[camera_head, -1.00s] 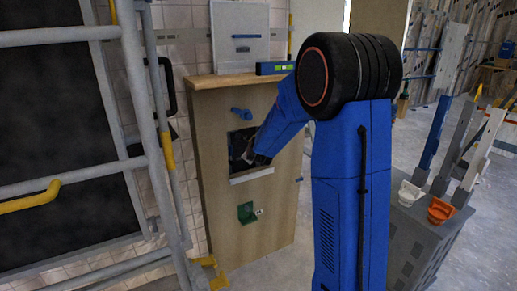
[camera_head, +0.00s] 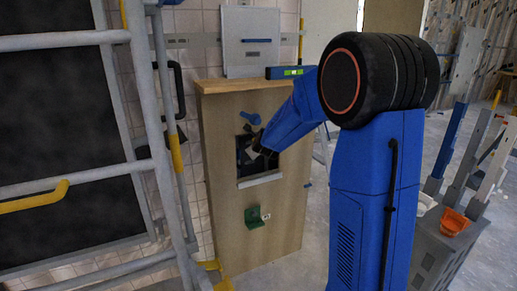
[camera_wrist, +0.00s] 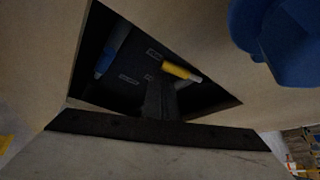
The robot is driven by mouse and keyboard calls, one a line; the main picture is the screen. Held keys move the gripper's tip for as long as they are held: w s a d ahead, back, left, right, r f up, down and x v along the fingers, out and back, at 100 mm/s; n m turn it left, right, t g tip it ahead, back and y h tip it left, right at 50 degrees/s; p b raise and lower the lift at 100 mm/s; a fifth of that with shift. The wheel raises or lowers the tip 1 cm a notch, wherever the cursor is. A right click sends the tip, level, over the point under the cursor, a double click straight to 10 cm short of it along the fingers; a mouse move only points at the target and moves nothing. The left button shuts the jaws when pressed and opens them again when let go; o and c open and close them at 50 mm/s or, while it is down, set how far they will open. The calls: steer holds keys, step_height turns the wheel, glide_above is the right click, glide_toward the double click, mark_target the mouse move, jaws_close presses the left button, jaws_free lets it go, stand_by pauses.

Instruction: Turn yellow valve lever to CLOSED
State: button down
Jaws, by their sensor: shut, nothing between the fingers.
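The yellow valve lever (camera_wrist: 178,70) is inside a dark recess in the wrist view, with its handle pointing right and slightly down and a pale tip. Small pale labels (camera_wrist: 154,55) lie near it, too small to read. A blue-handled lever (camera_wrist: 112,50) is to its left. My gripper (camera_wrist: 159,84) is shut and empty, its dark fingers reaching into the recess just below the yellow lever in the picture; I cannot tell whether they touch it. In the head view my gripper (camera_head: 257,151) is at the recess opening (camera_head: 242,168), and the yellow lever cannot be made out.
Metal scaffold rails (camera_head: 165,130) stand left. A grey cart (camera_head: 430,255) stands right.

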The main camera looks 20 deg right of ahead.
steer(key=shift+a+r, duration=0.1)
steer(key=shift+r, duration=0.3)
stand_by(0.3)
steer(key=shift+r, duration=0.1)
